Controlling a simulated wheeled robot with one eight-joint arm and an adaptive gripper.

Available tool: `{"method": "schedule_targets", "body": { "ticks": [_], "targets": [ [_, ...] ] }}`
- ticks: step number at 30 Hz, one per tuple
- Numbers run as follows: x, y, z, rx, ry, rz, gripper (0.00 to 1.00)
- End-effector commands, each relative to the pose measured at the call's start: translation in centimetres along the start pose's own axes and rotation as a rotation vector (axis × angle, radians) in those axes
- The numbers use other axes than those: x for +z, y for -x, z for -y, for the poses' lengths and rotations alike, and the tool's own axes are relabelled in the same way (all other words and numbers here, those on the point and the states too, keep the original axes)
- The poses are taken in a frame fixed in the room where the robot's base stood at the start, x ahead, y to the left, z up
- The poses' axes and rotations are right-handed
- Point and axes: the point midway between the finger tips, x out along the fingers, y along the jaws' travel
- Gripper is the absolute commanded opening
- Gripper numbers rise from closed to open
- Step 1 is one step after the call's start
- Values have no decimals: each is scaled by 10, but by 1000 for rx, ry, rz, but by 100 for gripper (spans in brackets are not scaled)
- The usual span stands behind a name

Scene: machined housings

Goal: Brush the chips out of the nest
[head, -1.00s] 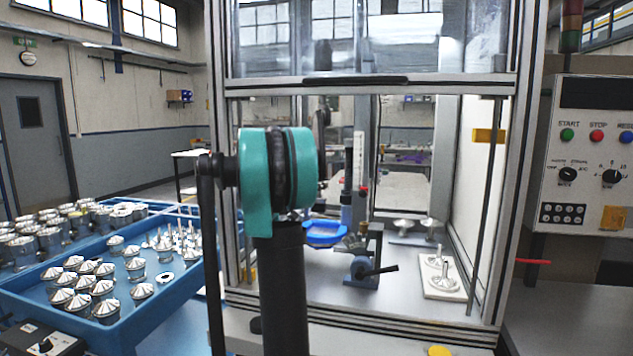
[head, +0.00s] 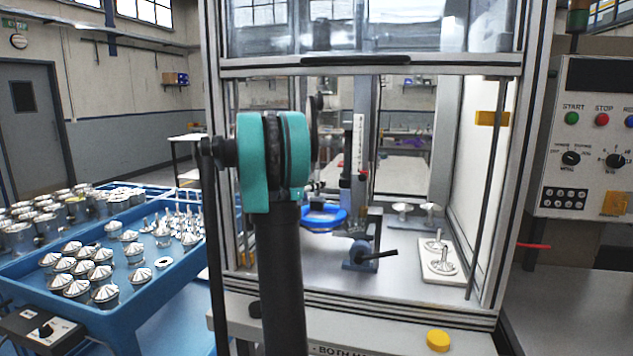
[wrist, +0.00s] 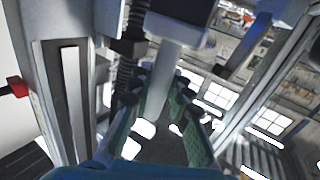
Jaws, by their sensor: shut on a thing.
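The fixture with the nest (head: 369,257) is a grey block with a black lever, low inside the press frame. Its top is crowded by dark parts, and I cannot make out any chips. My gripper (wrist: 160,93) shows in the wrist view with green ribbed fingers closed around a pale bar (wrist: 158,88), which looks like the brush handle. The bar runs up to a pale block; no bristles can be told there.
The press frame (head: 505,190) surrounds the work area, with a raised clear guard above. A pale plate with metal parts (head: 440,262) lies right. A blue tray (head: 120,310) of metal housings stands left. A yellow button (head: 438,341) sits at front.

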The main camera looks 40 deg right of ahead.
Motion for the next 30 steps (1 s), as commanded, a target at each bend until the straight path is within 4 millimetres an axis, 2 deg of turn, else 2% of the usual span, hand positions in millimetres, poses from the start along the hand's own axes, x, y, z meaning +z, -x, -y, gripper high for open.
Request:
{"method": "schedule_targets", "body": {
  "ticks": [30],
  "targets": [
    [8,0,0,0,0,0,0]
  ]
}}
